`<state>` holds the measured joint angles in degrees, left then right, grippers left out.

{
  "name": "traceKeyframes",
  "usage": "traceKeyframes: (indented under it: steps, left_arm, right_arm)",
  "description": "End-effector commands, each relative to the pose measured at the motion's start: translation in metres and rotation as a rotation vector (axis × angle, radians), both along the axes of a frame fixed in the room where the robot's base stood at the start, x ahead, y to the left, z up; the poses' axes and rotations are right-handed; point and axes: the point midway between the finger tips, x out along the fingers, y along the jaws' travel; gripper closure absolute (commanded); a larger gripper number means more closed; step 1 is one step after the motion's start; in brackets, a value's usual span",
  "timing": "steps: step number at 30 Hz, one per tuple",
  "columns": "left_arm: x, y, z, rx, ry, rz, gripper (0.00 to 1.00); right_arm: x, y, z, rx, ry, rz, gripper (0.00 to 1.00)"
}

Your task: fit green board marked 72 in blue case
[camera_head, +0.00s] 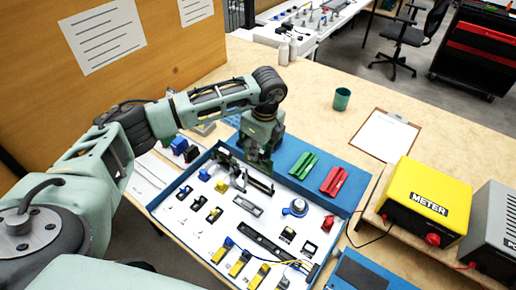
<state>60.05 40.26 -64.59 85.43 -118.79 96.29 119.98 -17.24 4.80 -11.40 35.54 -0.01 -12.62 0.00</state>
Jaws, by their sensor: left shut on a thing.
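My left gripper (258,158) points down over the left part of the blue mat, just behind the blue-rimmed tray. It is shut on a small dark green thing, seemingly the green board; the fingers hide most of it and no 72 can be read. A green ribbed block (303,165) and a red ribbed block (334,181) lie on the mat to the right, apart from the gripper. A small blue box-like part (179,145) stands left of the tray; I cannot tell whether it is the blue case. My right gripper is not in view.
The blue-rimmed tray (345,226) holds many small parts. A yellow meter (427,199) and a grey box (490,230) stand at right. A clipboard (385,135) and green cup (341,99) lie farther back. The wooden table between cup and mat is clear.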

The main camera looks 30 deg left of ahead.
Motion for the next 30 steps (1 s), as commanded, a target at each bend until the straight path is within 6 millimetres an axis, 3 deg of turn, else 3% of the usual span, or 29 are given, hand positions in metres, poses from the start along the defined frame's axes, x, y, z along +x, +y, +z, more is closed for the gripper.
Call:
traceKeyframes:
  steps: [19,30]
  left_arm:
    - [0.000,0.000,-0.042,-0.001,0.001,0.018,1.00]
    - [0.000,0.000,-0.044,-0.001,0.000,0.018,1.00]
  right_arm:
    - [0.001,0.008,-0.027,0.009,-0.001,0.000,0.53]
    - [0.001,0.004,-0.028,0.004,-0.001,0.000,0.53]
